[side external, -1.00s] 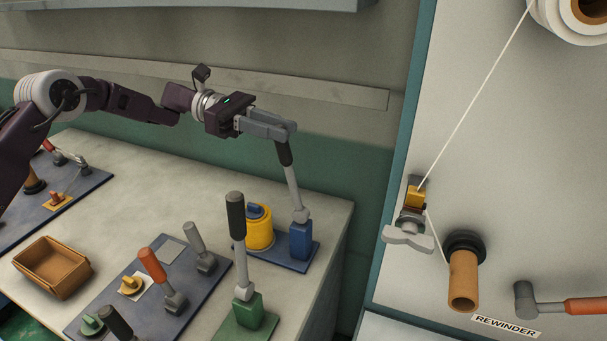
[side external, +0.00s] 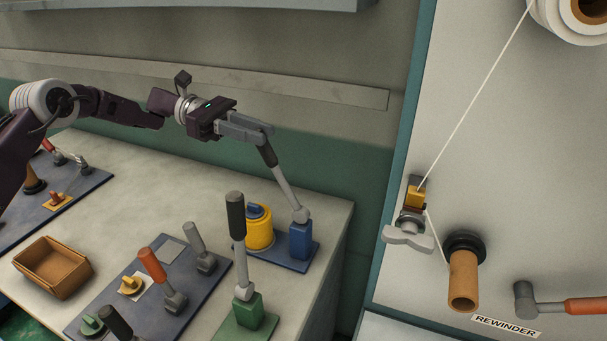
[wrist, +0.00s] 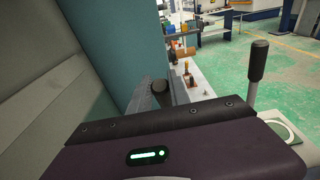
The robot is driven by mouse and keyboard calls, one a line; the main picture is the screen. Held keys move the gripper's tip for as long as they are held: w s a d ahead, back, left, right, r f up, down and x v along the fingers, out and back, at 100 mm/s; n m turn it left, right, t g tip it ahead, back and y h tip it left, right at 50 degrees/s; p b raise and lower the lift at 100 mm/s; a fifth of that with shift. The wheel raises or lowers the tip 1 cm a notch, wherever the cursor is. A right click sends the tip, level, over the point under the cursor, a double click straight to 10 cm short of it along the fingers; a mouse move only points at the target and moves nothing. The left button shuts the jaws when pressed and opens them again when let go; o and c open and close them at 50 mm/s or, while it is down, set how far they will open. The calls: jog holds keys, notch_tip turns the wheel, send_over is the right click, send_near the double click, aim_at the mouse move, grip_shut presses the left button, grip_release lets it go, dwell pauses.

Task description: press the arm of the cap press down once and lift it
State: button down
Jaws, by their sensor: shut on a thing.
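The cap press has a blue base block (side external: 301,240) on a dark blue plate, with a grey arm (side external: 284,188) ending in a dark handle (side external: 269,155). A yellow pot with a blue cap (side external: 259,228) stands beside the block on the same plate. My gripper (side external: 264,132) is shut on the top of the dark handle. The arm leans up and left from its pivot, over the pot but well above it. In the wrist view the gripper housing hides most of the press.
A similar green-based lever (side external: 237,240) stands upright in front of the press. A blue board (side external: 150,290) with several handles and knobs lies left of it, beside an orange-brown bin (side external: 52,268). The rewinder panel (side external: 500,180) rises at right. The bench behind the board is clear.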

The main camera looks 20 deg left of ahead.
jog(key=shift+a, duration=0.1)
jog(key=shift+a+f, duration=0.55)
jog(key=shift+a, duration=0.25)
jog(key=shift+a+f, duration=0.55)
jog(key=shift+a, duration=0.2)
jog(key=shift+a+f, duration=0.55)
jog(key=shift+a, duration=0.25)
jog(key=shift+a+f, duration=0.9)
jog(key=shift+f, duration=0.2)
jog(key=shift+a+f, duration=0.9)
jog(key=shift+f, duration=0.2)
